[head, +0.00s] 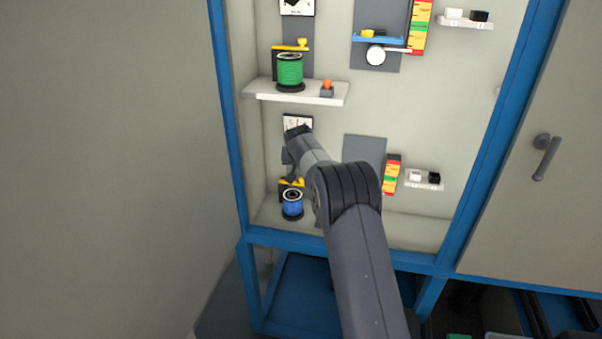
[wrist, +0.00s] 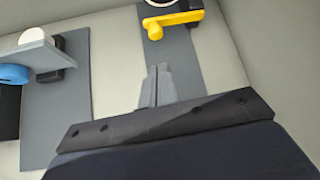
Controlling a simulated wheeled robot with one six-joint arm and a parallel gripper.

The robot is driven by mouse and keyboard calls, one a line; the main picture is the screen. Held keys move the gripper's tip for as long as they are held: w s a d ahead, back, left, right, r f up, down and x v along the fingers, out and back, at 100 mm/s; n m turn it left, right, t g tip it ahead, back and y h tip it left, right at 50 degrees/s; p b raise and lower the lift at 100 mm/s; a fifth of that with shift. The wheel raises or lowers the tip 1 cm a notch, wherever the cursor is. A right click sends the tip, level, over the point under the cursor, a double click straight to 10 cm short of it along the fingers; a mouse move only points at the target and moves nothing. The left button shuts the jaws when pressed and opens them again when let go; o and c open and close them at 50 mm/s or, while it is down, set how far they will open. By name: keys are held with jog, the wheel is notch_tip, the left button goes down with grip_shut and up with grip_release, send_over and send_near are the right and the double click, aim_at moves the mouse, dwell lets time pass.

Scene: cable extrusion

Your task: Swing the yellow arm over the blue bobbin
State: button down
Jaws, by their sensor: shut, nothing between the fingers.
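The blue bobbin (head: 292,204) stands upright on a dark base at the lower left of the cabinet in the head view. The yellow arm (head: 299,183) shows just above and behind it, partly hidden by the bobbin and my arm. In the wrist view the yellow arm (wrist: 178,20) lies at the top, mounted on a grey strip. A white-rimmed round part beside it is cut off by the frame edge. My gripper (wrist: 158,72) is shut and empty, its fingertips over the grey strip, apart from the yellow arm. In the head view my wrist mostly hides it.
A shelf (head: 325,97) with a green bobbin (head: 290,69) and an orange-topped part is above. A grey panel (head: 365,150), a coloured scale (head: 391,175) and a switch shelf (head: 424,185) are to the right. The blue frame post (head: 231,120) bounds the left.

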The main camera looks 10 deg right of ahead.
jog(key=shift+p+x, duration=1.7)
jog(key=shift+x, duration=3.25)
jog(key=shift+s+f+m+b, duration=0.1)
jog(key=shift+m+b, duration=0.2)
jog(key=shift+b, duration=0.2)
